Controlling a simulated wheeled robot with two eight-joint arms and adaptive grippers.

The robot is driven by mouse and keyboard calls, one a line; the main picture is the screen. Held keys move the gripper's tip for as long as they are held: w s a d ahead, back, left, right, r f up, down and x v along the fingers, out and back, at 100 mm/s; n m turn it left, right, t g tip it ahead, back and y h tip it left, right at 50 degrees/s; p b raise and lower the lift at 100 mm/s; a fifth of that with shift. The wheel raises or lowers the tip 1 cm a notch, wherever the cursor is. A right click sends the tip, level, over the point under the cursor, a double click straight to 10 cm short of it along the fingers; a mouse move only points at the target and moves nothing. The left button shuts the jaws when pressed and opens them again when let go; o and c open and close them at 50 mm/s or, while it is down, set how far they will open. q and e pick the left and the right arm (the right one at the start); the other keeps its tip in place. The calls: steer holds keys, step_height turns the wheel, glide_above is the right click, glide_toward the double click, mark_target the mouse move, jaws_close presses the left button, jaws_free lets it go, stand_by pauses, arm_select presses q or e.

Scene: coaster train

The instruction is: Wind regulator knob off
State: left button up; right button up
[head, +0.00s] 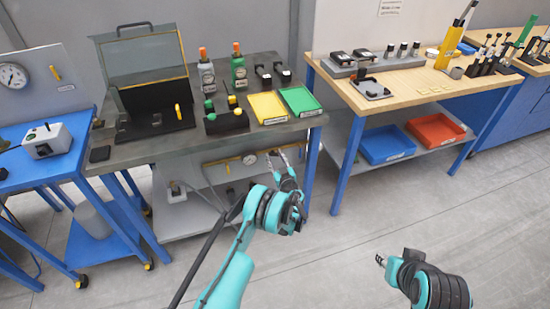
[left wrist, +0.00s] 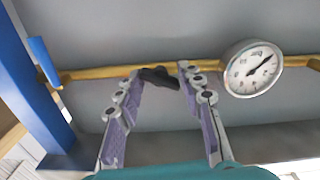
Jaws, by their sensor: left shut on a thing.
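The black regulator knob (left wrist: 158,78) sits on a yellow pipe (left wrist: 100,73) in the left wrist view. My left gripper (left wrist: 159,71) has a purple-lined finger on each side of it and is shut on it. A round white gauge (left wrist: 252,70) is on the pipe just right of the knob. In the head view my left gripper (head: 285,160) is at the front of the grey bench, by its lower shelf, and hides the knob.
A blue lever (left wrist: 45,62) and a blue post (left wrist: 38,95) stand left of the knob. The grey bench (head: 190,148) carries an open case (head: 150,65), a yellow tray (head: 268,108) and a green tray (head: 300,100). The floor in front is clear.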

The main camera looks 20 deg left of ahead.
arm_select(q)
steer(key=shift+s+f+n, duration=0.1)
steer(key=shift+f+n, duration=0.05)
steer(key=shift+n, duration=0.25)
stand_by(1.0)
steer(key=o, duration=1.2)
steer(key=shift+c, duration=0.2)
steer(key=shift+d+r, duration=0.15)
steer(key=shift+r, duration=0.05)
steer(key=v, duration=0.7)
steer(key=shift+s+d, duration=0.15)
steer(key=shift+s, duration=0.1)
steer(key=shift+o, duration=0.4)
